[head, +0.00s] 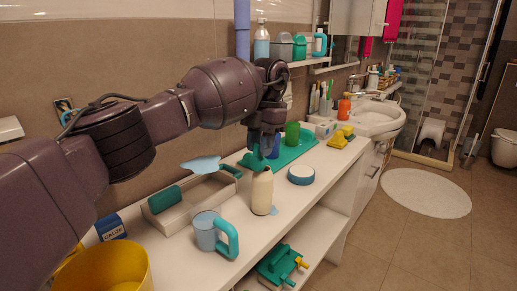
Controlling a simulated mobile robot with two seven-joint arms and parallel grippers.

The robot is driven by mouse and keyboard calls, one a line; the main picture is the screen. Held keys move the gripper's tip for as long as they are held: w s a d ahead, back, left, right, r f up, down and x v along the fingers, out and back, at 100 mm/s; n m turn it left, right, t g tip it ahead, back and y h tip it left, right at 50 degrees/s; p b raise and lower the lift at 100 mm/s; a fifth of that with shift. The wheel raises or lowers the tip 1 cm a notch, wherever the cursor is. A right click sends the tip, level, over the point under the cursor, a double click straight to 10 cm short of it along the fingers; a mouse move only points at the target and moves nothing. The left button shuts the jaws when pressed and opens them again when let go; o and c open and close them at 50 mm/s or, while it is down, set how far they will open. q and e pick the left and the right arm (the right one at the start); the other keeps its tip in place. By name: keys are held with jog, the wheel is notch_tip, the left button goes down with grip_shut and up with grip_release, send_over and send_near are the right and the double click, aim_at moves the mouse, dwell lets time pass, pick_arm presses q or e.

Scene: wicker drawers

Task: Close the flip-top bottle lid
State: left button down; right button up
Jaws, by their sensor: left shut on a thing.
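A cream bottle (262,193) stands upright on the white counter. My right gripper is not in view.
Behind the bottle is a green tray (305,142) with a green cup (292,134). A blue mug (208,231) with a teal handle stands in front. A round blue-and-white container (301,175) is to the right. A yellow bucket (105,270) is at lower left.

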pick_arm(q)
jog(key=shift+d+f, duration=0.1)
jog(key=shift+f, duration=0.2)
jog(key=c, duration=0.8)
grip_release()
jog(key=shift+w, duration=0.15)
jog(key=shift+c, duration=0.2)
jog(key=shift+r, duration=0.15)
jog(key=b+v, duration=0.1)
jog(key=v, duration=0.9)
jog(key=shift+r, duration=0.35)
jog(key=shift+w+d, duration=0.1)
jog(key=shift+c, duration=0.3)
